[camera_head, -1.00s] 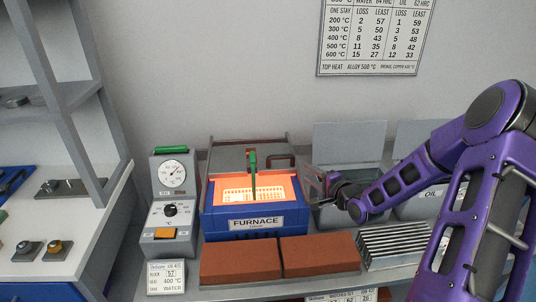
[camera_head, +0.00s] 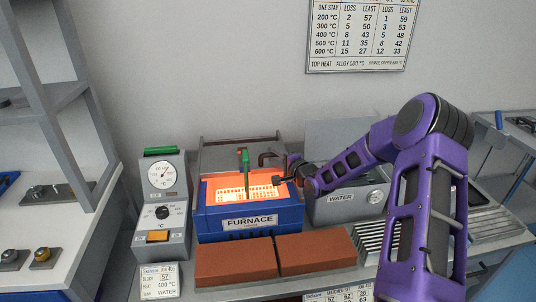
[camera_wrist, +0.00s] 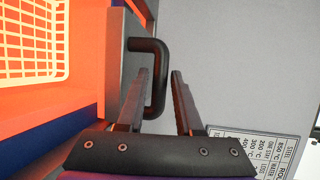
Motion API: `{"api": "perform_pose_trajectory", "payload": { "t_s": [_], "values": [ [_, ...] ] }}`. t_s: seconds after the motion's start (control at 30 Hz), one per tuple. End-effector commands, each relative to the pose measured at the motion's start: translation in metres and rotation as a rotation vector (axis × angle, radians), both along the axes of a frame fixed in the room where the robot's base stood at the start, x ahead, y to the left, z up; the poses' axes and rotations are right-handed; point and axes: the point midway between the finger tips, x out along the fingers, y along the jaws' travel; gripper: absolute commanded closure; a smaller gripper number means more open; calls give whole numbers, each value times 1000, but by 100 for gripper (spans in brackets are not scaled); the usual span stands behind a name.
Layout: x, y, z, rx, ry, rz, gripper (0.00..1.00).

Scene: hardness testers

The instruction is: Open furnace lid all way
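The blue furnace (camera_head: 249,222) stands on the bench in the head view, its chamber glowing orange. Its grey lid (camera_head: 226,158) is raised and stands behind the opening. The dark lid handle (camera_head: 268,158) sticks out at the lid's right side. My gripper (camera_head: 284,179) is just right of the furnace, beside the handle. In the wrist view, the black handle (camera_wrist: 156,80) lies between the two fingers of my gripper (camera_wrist: 158,82). The left finger passes by the inside of the handle loop. A gap shows between the handle and the right finger, so the gripper is open.
A green-handled item (camera_head: 243,160) stands upright at the furnace opening. A wire basket (camera_wrist: 30,40) is inside. Red bricks (camera_head: 235,262) lie in front. The grey water tank (camera_head: 350,203) is close on the right, under my arm. A dial unit (camera_head: 160,215) stands left.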

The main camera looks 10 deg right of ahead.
Motion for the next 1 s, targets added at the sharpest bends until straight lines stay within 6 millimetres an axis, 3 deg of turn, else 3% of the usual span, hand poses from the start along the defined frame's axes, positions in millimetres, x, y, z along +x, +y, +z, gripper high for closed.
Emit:
{"api": "perform_pose_trajectory", "payload": {
  "t_s": [0.23, 0.63, 0.83, 1.0],
  "values": [
    [31, 13, -7, 0, 0, 0, 65],
    [37, 16, -8, 0, 1, -1, 65],
    [37, 15, -8, 0, 1, -1, 100],
    [37, 15, -8, 0, 1, -1, 100]
  ]
}}
